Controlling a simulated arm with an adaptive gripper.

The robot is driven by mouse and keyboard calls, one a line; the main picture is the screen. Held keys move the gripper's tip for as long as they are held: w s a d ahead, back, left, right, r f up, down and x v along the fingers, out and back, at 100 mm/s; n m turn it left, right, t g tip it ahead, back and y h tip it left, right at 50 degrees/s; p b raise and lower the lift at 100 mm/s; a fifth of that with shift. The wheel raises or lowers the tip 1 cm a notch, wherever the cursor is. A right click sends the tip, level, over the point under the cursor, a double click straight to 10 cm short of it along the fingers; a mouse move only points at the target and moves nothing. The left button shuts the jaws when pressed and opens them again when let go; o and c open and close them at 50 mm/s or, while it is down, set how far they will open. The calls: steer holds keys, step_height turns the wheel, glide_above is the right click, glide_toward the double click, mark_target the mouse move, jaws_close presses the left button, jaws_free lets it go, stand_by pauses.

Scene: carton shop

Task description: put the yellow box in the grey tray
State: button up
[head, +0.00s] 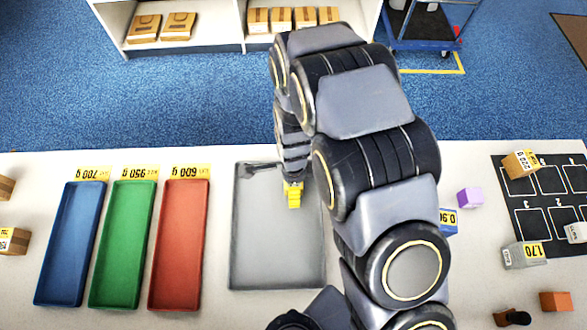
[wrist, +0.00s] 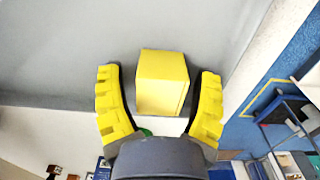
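The yellow box (wrist: 162,82) is between the two yellow-padded fingers of my gripper (wrist: 160,70) in the wrist view. A gap shows on each side of the box, so my gripper looks open around it. In the head view, my gripper (head: 293,184) is over the upper right part of the grey tray (head: 262,277). A small yellow patch shows there; I cannot tell how much of it is box and how much is finger. The tray's grey floor (wrist: 60,50) lies behind the box in the wrist view. Whether the box touches that floor is unclear.
Blue (head: 72,245), green (head: 122,245) and red (head: 180,245) trays stand left of the grey tray. On the right are a purple cube (head: 470,197), a grey box (head: 520,256), an orange box (head: 556,301) and a black numbered mat (head: 535,208). My arm hides the table's middle.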

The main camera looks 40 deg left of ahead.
step_height(320, 180, up, 12)
steer(key=shift+r, duration=0.15)
stand_by(0.6)
steer(key=w+d+r+n, duration=0.2)
steer(key=d+r, duration=0.3)
steer(key=d, duration=0.3)
steer(key=w+d+r+n, duration=0.1)
steer(key=w+d+r, duration=0.2)
steer(key=d+r, duration=0.35)
steer(key=s+d+r+n, duration=0.3)
steer(key=s+d, duration=0.2)
steer(key=d, duration=0.3)
steer(key=s+d+r+n+g, duration=0.1)
steer(key=s+d+r+n, duration=0.2)
steer(key=s+d, duration=0.3)
steer(key=d, duration=0.2)
steer(key=shift+s+d+r+g, duration=0.15)
steer(key=shift+d+r+g, duration=0.05)
steer(key=shift+d+g, duration=0.1)
